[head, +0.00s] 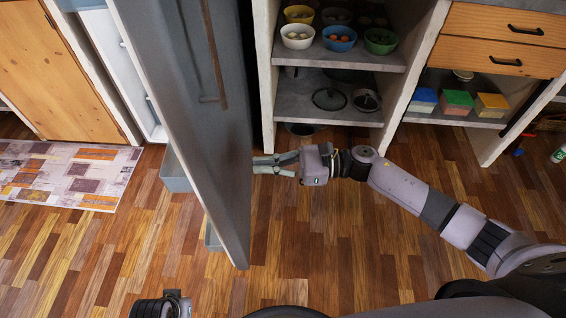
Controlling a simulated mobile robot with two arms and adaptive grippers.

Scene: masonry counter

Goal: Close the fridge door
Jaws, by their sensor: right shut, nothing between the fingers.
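The grey fridge door (190,120) stands wide open across the middle left of the head view. Its outer face with a long brown handle (213,55) is turned to the right, and pale bins (174,172) show on its inner side. The fridge body (118,62) is at the upper left, partly hidden by the door. My right gripper (258,165) is shut and empty, with its fingertips at the door's outer face near its free edge. I cannot tell if they touch. Only a small part of my left arm shows at the bottom edge, with no fingers visible.
Open shelves (330,85) with several coloured bowls and pans stand behind the door. Drawers (500,38) and coloured boxes (457,103) are at the right. A patterned rug (65,175) lies at the left. The wooden floor (150,240) left of the door is clear.

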